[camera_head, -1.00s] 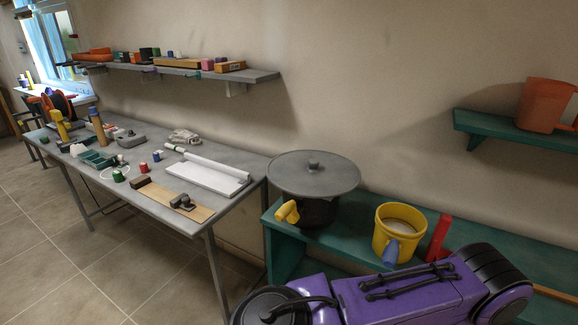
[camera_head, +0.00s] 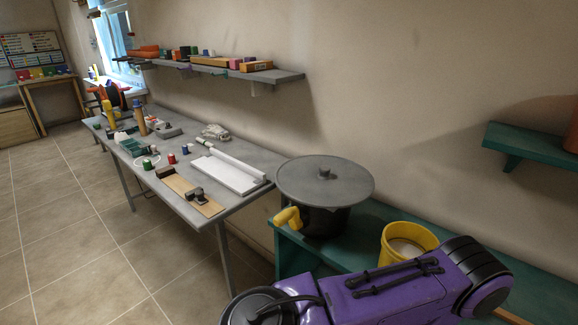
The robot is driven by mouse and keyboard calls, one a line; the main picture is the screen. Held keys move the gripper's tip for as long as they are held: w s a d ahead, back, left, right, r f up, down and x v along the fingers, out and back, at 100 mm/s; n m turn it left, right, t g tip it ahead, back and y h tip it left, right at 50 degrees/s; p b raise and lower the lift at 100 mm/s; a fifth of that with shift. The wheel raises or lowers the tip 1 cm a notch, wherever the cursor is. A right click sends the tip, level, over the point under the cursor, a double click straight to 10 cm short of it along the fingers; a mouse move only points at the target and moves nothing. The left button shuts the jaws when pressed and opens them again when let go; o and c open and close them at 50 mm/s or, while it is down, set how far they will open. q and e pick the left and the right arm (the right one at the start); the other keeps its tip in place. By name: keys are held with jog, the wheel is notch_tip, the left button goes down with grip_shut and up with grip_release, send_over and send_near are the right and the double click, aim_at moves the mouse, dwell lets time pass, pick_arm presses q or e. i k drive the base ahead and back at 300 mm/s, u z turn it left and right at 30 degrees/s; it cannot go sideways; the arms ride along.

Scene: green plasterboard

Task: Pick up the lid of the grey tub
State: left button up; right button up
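The wide grey round lid (camera_head: 346,186) with a small knob on top rests on the dark tub (camera_head: 327,224). The tub stands on the left end of the green bench (camera_head: 372,213). The lid overhangs the tub and hides its rim. A yellow piece (camera_head: 289,218) sticks out at the tub's lower left; I cannot tell if it is part of the tub. My purple arm crosses the bottom of the view, in front of the tub. Neither of my grippers is in view.
A yellow container (camera_head: 405,243) stands right of the tub, partly hidden by my arm. A grey worktable (camera_head: 232,208) with many small items stands to the left. A green shelf (camera_head: 530,145) holds an orange jug (camera_head: 572,130) at upper right. The tiled floor at left is clear.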

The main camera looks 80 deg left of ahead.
aim_at(319, 182)
jog(key=z, duration=1.15)
jog(key=k, duration=1.65)
jog(key=u, duration=0.95)
